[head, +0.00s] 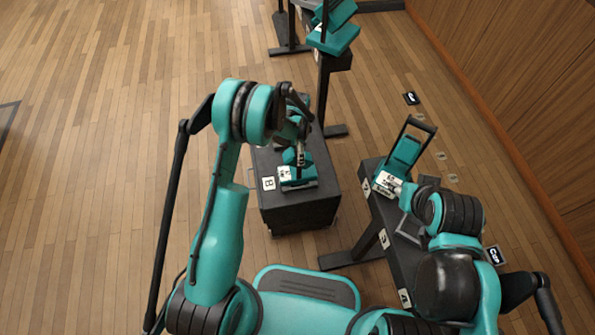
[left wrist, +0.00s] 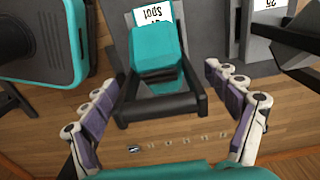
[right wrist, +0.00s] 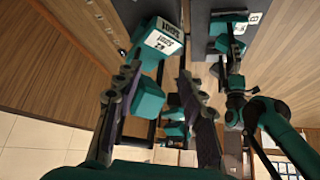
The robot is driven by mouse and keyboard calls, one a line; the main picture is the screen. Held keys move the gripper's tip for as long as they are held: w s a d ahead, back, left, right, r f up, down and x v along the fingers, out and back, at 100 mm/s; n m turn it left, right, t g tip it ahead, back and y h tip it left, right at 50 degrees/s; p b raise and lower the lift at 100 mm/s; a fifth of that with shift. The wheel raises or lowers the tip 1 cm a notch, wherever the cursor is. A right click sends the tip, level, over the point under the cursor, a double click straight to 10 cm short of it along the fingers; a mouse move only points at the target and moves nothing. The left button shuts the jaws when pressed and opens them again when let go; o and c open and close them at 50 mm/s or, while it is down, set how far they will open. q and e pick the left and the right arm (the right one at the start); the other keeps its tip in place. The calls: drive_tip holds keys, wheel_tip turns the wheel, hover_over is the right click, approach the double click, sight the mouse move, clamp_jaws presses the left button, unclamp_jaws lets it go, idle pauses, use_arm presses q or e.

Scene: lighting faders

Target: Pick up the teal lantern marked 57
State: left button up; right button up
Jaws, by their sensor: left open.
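In the head view a teal lantern (head: 297,178) sits on a dark box marked B, with my left gripper (head: 300,148) just above it. In the left wrist view that lantern (left wrist: 157,50) has a black handle frame and an upside-down white label whose number I cannot read. My left gripper (left wrist: 160,78) is open, its fingers apart on either side of the frame. Another teal lantern (head: 405,152) stands on the dark bench at right, beside my right gripper (head: 408,192). In the right wrist view its label (right wrist: 164,40) seems to end in 42, and my right gripper (right wrist: 158,70) is open around it. I read no 57.
More teal lanterns (head: 333,37) are on a dark stand at the back. A wooden wall (head: 520,80) runs along the right.

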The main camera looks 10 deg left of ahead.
use_arm(q)
drive_tip(key=shift+r, duration=0.1)
drive_tip(key=c, duration=2)
drive_tip(key=shift+r, duration=0.2)
